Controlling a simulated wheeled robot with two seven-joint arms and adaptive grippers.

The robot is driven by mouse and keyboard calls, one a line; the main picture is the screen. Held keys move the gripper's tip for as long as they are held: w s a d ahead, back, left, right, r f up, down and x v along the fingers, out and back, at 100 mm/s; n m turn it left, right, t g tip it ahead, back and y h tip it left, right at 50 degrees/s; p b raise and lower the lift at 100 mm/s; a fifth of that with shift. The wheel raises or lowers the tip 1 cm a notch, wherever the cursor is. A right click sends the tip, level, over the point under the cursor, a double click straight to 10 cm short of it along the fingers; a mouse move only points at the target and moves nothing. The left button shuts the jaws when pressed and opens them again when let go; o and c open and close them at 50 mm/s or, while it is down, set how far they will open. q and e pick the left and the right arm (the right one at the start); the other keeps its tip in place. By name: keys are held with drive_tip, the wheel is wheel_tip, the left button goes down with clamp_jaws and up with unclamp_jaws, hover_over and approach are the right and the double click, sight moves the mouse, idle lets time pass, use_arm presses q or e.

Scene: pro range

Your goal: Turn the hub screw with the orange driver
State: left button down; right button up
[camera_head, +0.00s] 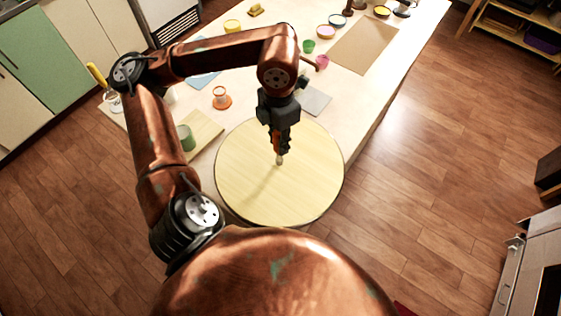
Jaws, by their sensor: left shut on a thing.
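A round pale-yellow disc (240,185) lies at the near end of the table. My left gripper (280,143) points down over the disc's middle and is shut on the orange driver (276,141), mostly hidden between the dark fingers. A small pale piece (280,160) shows just below the fingertips near the disc's centre. I cannot tell whether it is the driver's tip or part of the hub. The hub screw cannot be made out, nor whether the driver touches it. My right gripper is not in view.
Left of the disc, a green cup (187,137) stands on a wooden board (206,130). An orange-and-white cup (221,97) stands behind. A grey square (314,101) and a brown mat (363,45) lie farther back. Several small coloured pots stand near the mat. The table's right edge is clear.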

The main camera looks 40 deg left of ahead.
use_arm(q)
drive_tip(key=shift+f+m+b, duration=0.1)
drive_tip(key=shift+m+b, duration=0.35)
drive_tip(key=shift+m, duration=0.65)
drive_tip(key=m, duration=0.2)
drive_tip(key=shift+m+b, duration=0.3)
drive_tip(key=shift+r, duration=0.25)
drive_tip(key=shift+r+p, duration=0.45)
drive_tip(key=shift+r, duration=0.05)
